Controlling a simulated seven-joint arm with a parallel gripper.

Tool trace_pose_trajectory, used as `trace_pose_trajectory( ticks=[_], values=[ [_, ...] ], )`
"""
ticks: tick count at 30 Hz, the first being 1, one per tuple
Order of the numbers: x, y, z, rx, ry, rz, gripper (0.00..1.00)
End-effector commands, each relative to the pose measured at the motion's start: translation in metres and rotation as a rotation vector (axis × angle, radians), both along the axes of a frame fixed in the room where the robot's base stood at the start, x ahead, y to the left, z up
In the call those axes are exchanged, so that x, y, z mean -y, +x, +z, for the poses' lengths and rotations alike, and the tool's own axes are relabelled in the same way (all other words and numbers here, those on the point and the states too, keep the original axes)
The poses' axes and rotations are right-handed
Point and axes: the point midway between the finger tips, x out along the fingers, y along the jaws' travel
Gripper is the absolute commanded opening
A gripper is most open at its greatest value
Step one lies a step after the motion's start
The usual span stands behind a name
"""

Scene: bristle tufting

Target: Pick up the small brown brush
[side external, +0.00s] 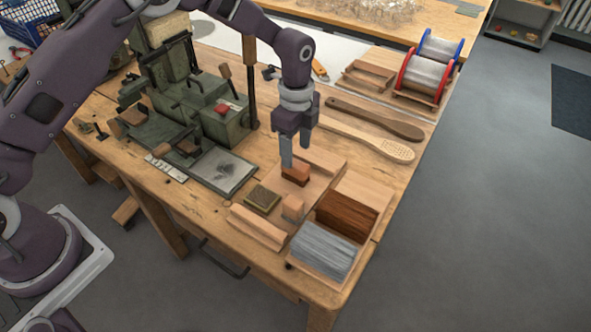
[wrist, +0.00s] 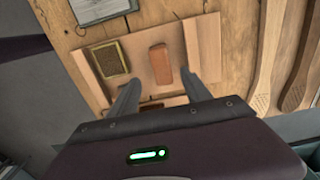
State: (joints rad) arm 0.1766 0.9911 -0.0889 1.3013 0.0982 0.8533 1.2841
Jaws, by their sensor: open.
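The small brown brush (side external: 296,173) is a reddish-brown block on a light wooden tray (side external: 322,178). It also shows in the wrist view (wrist: 160,63), lying lengthwise just beyond the fingertips. My gripper (side external: 296,160) points down just above the brush, its two fingers apart. In the wrist view my gripper (wrist: 161,77) is open, with nothing seen held between the fingers. The side view does not show clearly whether a finger touches the brush.
A dark green-brown pad (side external: 262,198) and a pale block (side external: 293,207) are nearby. A box of brown and grey bristles (side external: 285,257) stands at the front right. Two long paddle-shaped handles (side external: 375,119) (side external: 368,139) lie behind. A green machine (side external: 215,112) stands left.

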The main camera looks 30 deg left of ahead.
Motion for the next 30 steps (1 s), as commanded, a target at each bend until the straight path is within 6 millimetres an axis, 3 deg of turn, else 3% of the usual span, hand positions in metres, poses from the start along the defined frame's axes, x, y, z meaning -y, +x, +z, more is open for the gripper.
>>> trace_pose_trajectory(
  ticks=[10, 19, 27, 30],
  values=[
    [-0.004, 0.003, -0.058, -0.002, 0.001, 0.001, 0.56],
    [-0.004, 0.004, -0.066, 0.000, 0.001, 0.002, 0.56],
    [-0.004, 0.004, -0.066, 0.000, 0.000, 0.003, 0.03],
    [-0.004, 0.004, -0.066, 0.000, 0.000, 0.003, 0.00]
  ],
)
